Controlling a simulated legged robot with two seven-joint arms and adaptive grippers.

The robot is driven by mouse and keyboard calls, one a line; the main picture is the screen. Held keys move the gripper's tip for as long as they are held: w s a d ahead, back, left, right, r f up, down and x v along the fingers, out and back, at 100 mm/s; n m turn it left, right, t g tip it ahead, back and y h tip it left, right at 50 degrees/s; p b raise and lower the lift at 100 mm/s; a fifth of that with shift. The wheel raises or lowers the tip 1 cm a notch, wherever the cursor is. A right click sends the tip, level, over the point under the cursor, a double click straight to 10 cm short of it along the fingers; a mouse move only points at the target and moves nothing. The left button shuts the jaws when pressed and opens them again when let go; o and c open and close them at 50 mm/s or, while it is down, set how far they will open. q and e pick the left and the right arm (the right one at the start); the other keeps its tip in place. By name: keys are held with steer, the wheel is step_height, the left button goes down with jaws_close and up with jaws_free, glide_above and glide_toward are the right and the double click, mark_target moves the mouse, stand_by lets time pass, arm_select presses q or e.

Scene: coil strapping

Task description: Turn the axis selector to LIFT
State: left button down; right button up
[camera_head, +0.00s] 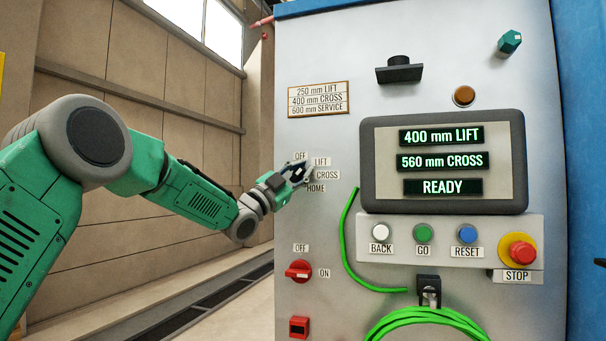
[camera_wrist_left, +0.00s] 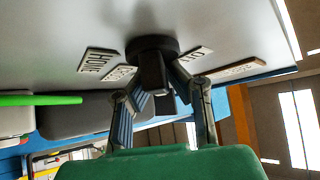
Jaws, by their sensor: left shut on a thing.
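The axis selector (camera_wrist_left: 151,72) is a black knob on the grey panel, ringed by small labels. In the head view I read OFF (camera_head: 300,156), LIFT (camera_head: 320,161), CROSS (camera_head: 327,175) and HOME (camera_head: 315,188). My left gripper (camera_head: 300,174) is at the selector and hides most of it there. In the left wrist view my left gripper (camera_wrist_left: 160,100) has its fingers on both sides of the knob's grip, shut on it. Which label the knob points to is hard to tell. My right gripper is not in view.
The display (camera_head: 442,162) reads 400 mm LIFT, 560 mm CROSS and READY. A red OFF/ON switch (camera_head: 299,271) sits below the selector. A green cable (camera_head: 352,250) hangs to its right.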

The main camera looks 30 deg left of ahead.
arm_select(q)
steer(key=shift+w+f+m+g, duration=0.1)
steer(key=shift+f+m+g, duration=0.3)
steer(key=shift+f+m, duration=0.15)
steer(key=shift+h, duration=0.3)
steer(key=c, duration=1.5)
jaws_free()
steer(key=shift+r, duration=0.1)
steer(key=shift+c, duration=0.2)
steer(key=shift+r, duration=0.1)
steer(key=shift+a, duration=0.15)
steer(key=shift+s+a+f, duration=0.15)
steer(key=shift+s+f, duration=0.05)
steer(key=shift+s, duration=0.05)
steer(key=v, duration=1.1)
steer(key=shift+s, duration=0.2)
